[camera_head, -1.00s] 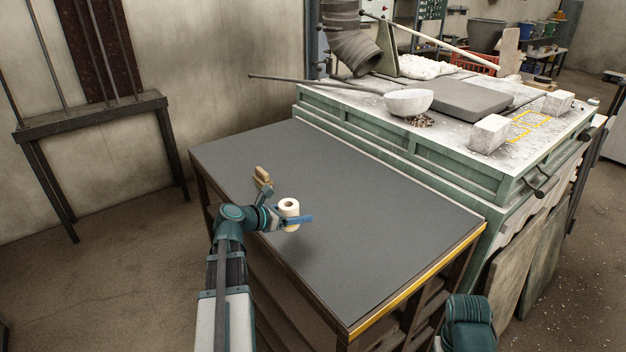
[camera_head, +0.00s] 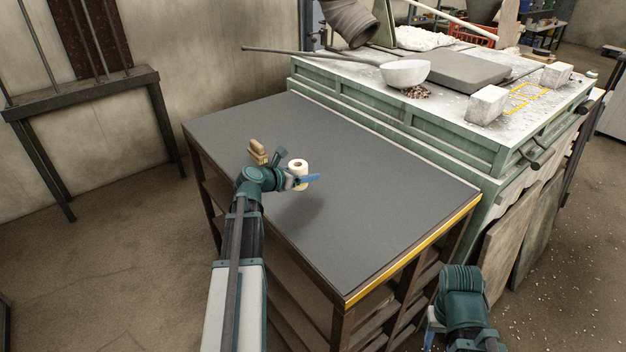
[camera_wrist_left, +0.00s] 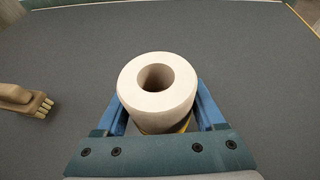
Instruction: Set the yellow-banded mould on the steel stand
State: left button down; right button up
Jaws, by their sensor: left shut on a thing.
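The mould is a pale, thick-walled cylinder (camera_head: 298,167) with a round hole in its top. My left gripper (camera_head: 303,182) is shut on it and holds it upright over the dark-topped table (camera_head: 380,190). A shadow lies on the table below. In the left wrist view the mould (camera_wrist_left: 157,105) sits between the blue fingers, and a bit of yellow shows low on its side. My right gripper (camera_head: 431,330) is low at the right, mostly hidden behind its own wrist. I cannot tell for sure which thing is the steel stand; a dark metal stand (camera_head: 80,95) is by the left wall.
A wooden brush (camera_head: 257,152) lies on the table left of the mould; it also shows in the left wrist view (camera_wrist_left: 22,100). Behind is a green bench (camera_head: 400,125) with a pale bowl (camera_head: 404,73), a long rod and pale blocks. The table's right half is clear.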

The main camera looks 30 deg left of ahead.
aim_at(313, 187)
pick_arm(q)
jog(key=shift+w+d+f, duration=0.1)
jog(key=shift+w+d, duration=0.1)
jog(key=shift+w, duration=0.35)
jog(key=shift+w+d, duration=0.2)
jog(key=shift+w, duration=0.3)
jog(key=shift+w, duration=0.1)
jog(key=shift+w+d, duration=0.15)
jog(key=shift+w, duration=0.2)
notch_tip(313, 187, down, 4)
jog(key=b, duration=0.3)
jog(key=shift+w+d+b, duration=0.1)
jog(key=shift+w+b, duration=0.05)
jog(key=shift+b, duration=0.2)
grip_release()
